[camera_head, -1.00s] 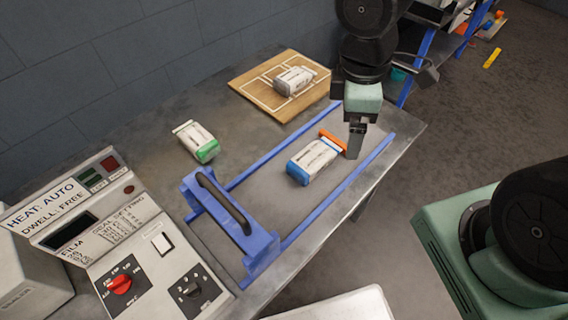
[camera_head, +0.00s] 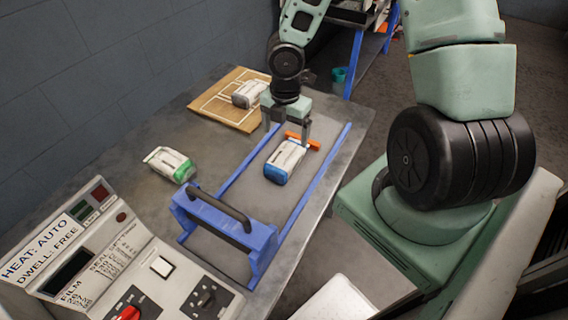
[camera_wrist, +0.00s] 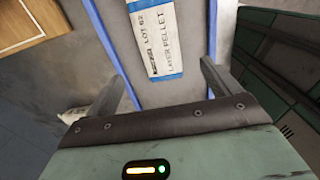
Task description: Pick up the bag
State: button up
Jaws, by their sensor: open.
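A white bag with blue ends (camera_head: 284,163) lies on the bench between two blue rails. In the wrist view the bag (camera_wrist: 155,40) shows its printed label, ahead of the fingers and roughly centred between them. My gripper (camera_head: 287,143) is open and empty above the bag's far end, fingers pointing down. I cannot tell whether either finger touches the bag. An orange strip (camera_head: 303,141) lies by the bag's far end, partly hidden by a finger. A green-ended white bag (camera_head: 171,164) lies to the left. Another white bag (camera_head: 249,94) lies on a wooden board (camera_head: 212,108).
The blue rails (camera_head: 318,180) flank the blue-ended bag. A blue frame with a dark bar (camera_head: 222,222) stands at their near end. A control panel (camera_head: 120,265) fills the front left. The bench's right edge is close to the right rail.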

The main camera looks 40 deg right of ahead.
aim_at(286, 154)
jog(key=f+b, duration=0.1)
jog(key=f, duration=0.2)
jog(key=f+b, duration=0.1)
jog(key=f, duration=0.3)
jog(key=f+b, duration=0.2)
jog(key=f, duration=0.2)
jog(key=shift+w+d, duration=0.1)
jog(key=shift+d, duration=0.15)
jog(key=shift+r, duration=0.1)
jog(key=c, duration=1.3)
